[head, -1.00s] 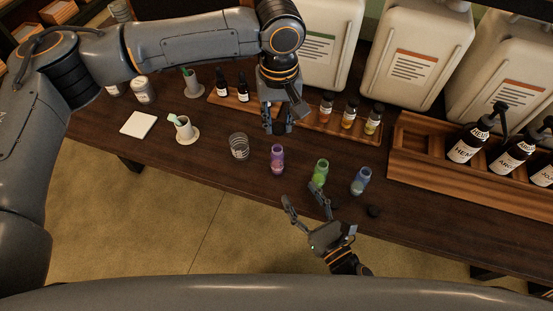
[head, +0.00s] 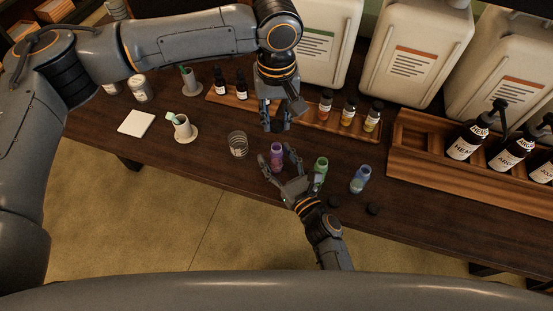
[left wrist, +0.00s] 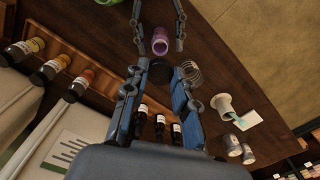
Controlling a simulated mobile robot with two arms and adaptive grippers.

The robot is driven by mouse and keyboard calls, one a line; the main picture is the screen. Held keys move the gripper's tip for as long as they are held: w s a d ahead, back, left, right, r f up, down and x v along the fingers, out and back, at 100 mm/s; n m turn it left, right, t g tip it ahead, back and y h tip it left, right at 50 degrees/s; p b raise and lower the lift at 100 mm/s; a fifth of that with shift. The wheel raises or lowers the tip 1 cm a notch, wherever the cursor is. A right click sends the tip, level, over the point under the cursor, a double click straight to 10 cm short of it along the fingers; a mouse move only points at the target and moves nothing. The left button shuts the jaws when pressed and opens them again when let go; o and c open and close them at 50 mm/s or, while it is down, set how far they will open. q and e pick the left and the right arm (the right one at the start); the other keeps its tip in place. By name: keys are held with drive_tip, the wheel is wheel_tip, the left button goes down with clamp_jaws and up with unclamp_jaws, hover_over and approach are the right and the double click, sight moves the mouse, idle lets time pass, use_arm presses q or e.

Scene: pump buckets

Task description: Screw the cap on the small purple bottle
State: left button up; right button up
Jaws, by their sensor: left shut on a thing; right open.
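The small purple bottle (head: 277,152) stands upright and uncapped on the dark table. It also shows in the left wrist view (left wrist: 160,44). My left gripper (head: 275,126) hangs just behind and above it, shut on a dark cap (left wrist: 160,71) that shows between its fingers in the left wrist view. My right gripper (head: 277,160) is open, with one finger on each side of the purple bottle; I cannot tell whether either finger touches it. In the left wrist view the right fingers also flank the bottle.
A green bottle (head: 320,172) and a blue bottle (head: 360,180) stand to the right, close to my right gripper. Two dark caps (head: 372,208) lie near the table's front edge. A glass (head: 238,145) stands left. A wooden rack (head: 310,132) with small bottles lies behind.

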clamp_jaws()
use_arm(q)
hover_over(276, 146)
drive_tip(key=shift+f, duration=2.5)
drive_tip(key=shift+f, duration=0.85)
drive_tip(key=shift+f, duration=0.6)
